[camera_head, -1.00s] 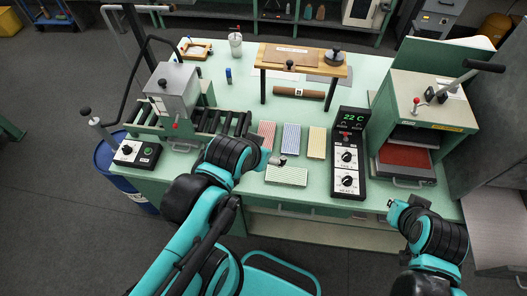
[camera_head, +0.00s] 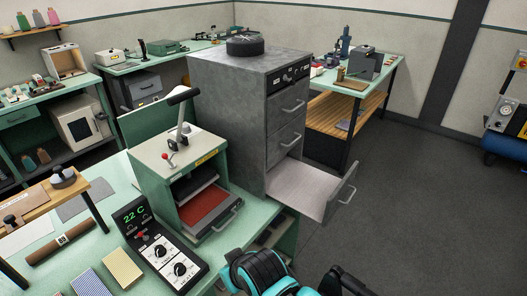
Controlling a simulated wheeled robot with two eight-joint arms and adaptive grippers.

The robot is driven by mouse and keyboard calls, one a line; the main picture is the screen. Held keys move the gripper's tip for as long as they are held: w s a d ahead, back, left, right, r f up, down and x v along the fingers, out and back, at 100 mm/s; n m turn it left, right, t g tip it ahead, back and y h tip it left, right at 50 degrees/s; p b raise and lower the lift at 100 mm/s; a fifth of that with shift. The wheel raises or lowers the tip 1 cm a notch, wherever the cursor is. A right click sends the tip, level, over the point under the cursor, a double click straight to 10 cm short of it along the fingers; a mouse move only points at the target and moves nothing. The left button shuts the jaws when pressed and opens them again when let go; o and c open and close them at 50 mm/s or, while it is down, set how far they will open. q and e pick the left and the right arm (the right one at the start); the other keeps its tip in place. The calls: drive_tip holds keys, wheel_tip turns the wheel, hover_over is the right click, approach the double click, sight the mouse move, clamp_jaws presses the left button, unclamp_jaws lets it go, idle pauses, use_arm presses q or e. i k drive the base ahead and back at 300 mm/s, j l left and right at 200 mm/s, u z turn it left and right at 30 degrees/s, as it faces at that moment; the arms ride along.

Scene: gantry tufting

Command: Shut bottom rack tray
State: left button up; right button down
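A tall grey cabinet rack (camera_head: 228,110) stands beyond the right end of the green bench. Its bottom tray (camera_head: 303,188) is pulled far out, with a pale, empty-looking floor and a handle (camera_head: 347,196) on its front. The drawers above it are shut. My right arm shows at the bottom edge, in front of the bench and on the near side of the open tray, apart from it. The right gripper's fingertips cannot be made out. My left gripper is out of view.
A green press (camera_head: 150,165) with a lever and a red plate (camera_head: 206,205) stands on the bench left of the rack. A control box (camera_head: 160,250) reading 22 C is nearer. Floor (camera_head: 400,210) right of the tray is clear.

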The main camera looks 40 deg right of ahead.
sight(315, 193)
drive_tip(key=l+z, duration=0.1)
drive_tip(key=z, duration=1.85)
drive_tip(key=l+u, duration=0.15)
drive_tip(key=u, duration=0.25)
drive_tip(key=i+l+u, duration=0.1)
drive_tip(key=u, duration=0.25)
drive_tip(key=l+u, duration=0.25)
drive_tip(key=u, duration=0.15)
